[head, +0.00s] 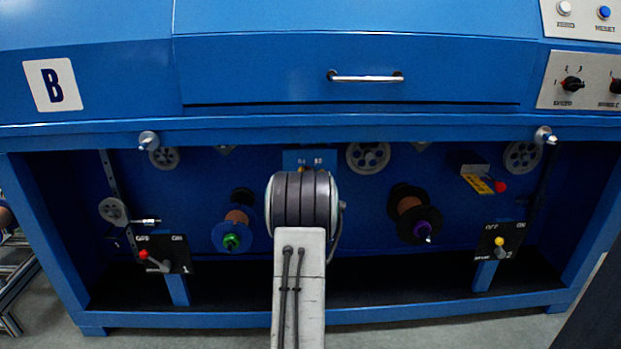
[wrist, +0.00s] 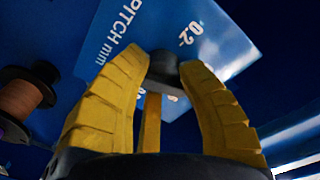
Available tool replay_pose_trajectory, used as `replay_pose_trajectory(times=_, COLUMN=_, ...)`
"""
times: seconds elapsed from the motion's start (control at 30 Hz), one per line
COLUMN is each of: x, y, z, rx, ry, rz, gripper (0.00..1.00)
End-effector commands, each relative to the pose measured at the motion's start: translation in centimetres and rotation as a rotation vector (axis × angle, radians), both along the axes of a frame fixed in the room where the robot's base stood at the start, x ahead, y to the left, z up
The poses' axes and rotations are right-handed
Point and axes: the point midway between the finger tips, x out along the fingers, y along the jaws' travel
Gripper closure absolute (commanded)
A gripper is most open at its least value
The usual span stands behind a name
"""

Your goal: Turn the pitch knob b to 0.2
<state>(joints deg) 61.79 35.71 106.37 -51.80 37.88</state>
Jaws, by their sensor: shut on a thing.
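The pitch knob (wrist: 164,64) is a dark round knob on a blue panel in the wrist view. The panel (wrist: 113,45) reads "PITCH mm", with a "0.2" mark (wrist: 188,34) just above and right of the knob. My gripper (wrist: 172,76) has its yellow fingers on both sides of the knob, shut on it. The knob's pointer is not visible, so I cannot tell its setting. In the head view the pitch panel (head: 308,156) shows above my arm, which hides the knob and nearly all of my gripper.
A spool with a green hub (head: 231,242) is left of my arm; one with a purple hub (head: 423,229) is right. Switch plates (head: 178,252) and (head: 488,240) stand farther out. A drawer (head: 250,75) and the cabinet's ledge (head: 240,131) are above.

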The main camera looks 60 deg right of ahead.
Motion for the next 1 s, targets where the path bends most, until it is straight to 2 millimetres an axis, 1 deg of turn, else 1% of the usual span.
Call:
replay_pose_trajectory(times=0.03, x=-0.04, y=-0.1, z=0.4, rx=-0.008, ry=-0.004, rz=-0.001, gripper=0.98)
replay_pose_trajectory(times=0.73, x=-0.07, y=-0.19, z=0.75, rx=-0.033, ry=0.017, rz=-0.002, gripper=0.98)
replay_pose_trajectory(times=1.0, x=-0.07, y=-0.19, z=0.81, rx=-0.089, ry=0.1, rz=-0.003, gripper=0.97)
